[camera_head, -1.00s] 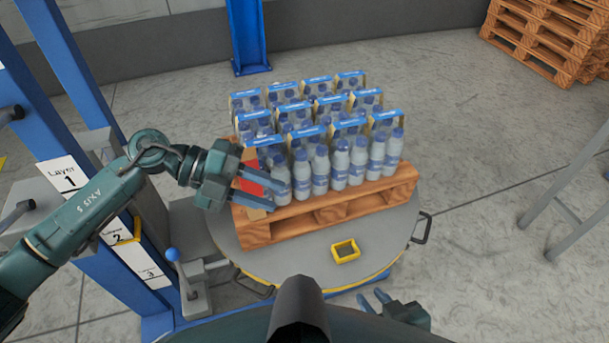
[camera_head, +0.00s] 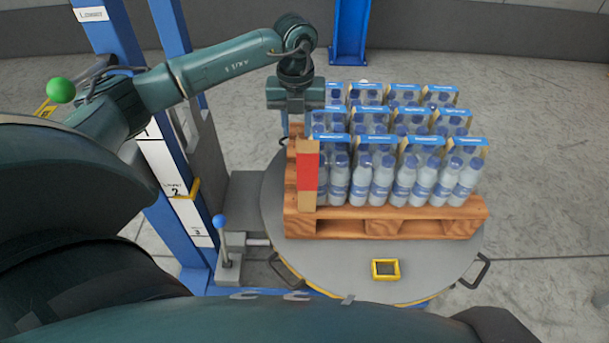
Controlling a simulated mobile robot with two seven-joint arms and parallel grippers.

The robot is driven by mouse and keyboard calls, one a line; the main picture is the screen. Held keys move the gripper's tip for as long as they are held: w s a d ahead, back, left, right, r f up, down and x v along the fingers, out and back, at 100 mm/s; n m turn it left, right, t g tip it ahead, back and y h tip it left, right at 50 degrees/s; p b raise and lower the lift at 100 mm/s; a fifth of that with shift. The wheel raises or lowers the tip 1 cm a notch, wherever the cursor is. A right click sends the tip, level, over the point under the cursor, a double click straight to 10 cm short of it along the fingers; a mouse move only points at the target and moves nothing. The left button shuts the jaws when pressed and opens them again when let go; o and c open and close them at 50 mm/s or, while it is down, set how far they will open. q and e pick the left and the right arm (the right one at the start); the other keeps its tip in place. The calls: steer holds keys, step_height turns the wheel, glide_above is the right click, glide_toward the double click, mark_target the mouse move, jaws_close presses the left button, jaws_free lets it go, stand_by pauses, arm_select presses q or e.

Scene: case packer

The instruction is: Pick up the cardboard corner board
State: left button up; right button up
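The cardboard corner board (camera_head: 307,175) stands upright at the front left corner of the bottle load, on the wooden pallet (camera_head: 330,224). It is tan with a broad red band. My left gripper (camera_head: 296,122) points down at the back left of the load, behind the board and apart from it in the picture. Its fingertips are partly hidden, so its opening is unclear. The packs of water bottles (camera_head: 398,178) fill the pallet, with blue labels on top. My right gripper is not visible.
The pallet rests on a round grey turntable (camera_head: 335,268) with a yellow-framed box (camera_head: 385,269) at its front. A blue post with layer labels (camera_head: 172,165) and a blue-knobbed lever (camera_head: 223,240) stand at the left. The floor at right is clear.

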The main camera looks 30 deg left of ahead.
mark_target(297, 147)
arm_select(q)
step_height(297, 147, down, 7)
steer(key=p, duration=0.1)
steer(key=shift+r, duration=0.15)
steer(key=shift+s+d, duration=0.1)
jaws_close()
stand_by(0.6)
